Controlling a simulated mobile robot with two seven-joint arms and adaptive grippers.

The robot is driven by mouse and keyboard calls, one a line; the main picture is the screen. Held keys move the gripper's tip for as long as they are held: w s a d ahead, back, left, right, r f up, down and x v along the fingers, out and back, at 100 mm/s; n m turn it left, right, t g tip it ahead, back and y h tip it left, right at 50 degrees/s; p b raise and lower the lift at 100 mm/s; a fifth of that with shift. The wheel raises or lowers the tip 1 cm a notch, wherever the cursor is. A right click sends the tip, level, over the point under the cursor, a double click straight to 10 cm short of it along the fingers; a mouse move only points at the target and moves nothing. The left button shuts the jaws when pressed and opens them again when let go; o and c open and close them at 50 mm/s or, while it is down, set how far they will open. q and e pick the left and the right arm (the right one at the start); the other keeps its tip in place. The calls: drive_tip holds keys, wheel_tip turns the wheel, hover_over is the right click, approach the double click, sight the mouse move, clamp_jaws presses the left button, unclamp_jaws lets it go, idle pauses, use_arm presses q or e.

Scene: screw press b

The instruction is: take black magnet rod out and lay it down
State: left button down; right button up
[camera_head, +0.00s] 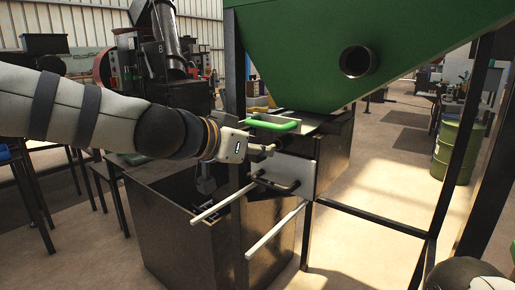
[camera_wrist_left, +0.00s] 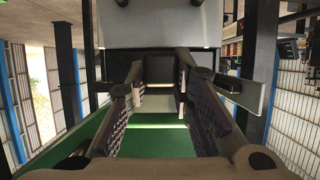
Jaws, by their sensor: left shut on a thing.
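My left gripper (camera_head: 264,150) reaches in from the left, just above and in front of a pale upright plate (camera_head: 304,172) below the green hopper. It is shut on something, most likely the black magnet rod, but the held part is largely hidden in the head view. In the left wrist view my left gripper (camera_wrist_left: 160,88) shows its dark pads apart, with a dark shape between the fingertips. A black bar (camera_head: 276,184) shows on the plate's front below the gripper. My right gripper is not in view; only part of my right arm shows at bottom right.
Two pale rails (camera_head: 275,230) stick out from the plate toward the front left. An open dark bin (camera_head: 180,235) stands below. A green handle (camera_head: 272,122) lies just above the gripper, under the hopper (camera_head: 300,55). Dark frame posts (camera_head: 458,160) stand at right.

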use_arm(q)
drive_tip(key=shift+s+a, duration=0.65)
drive_tip(key=shift+s, duration=0.25)
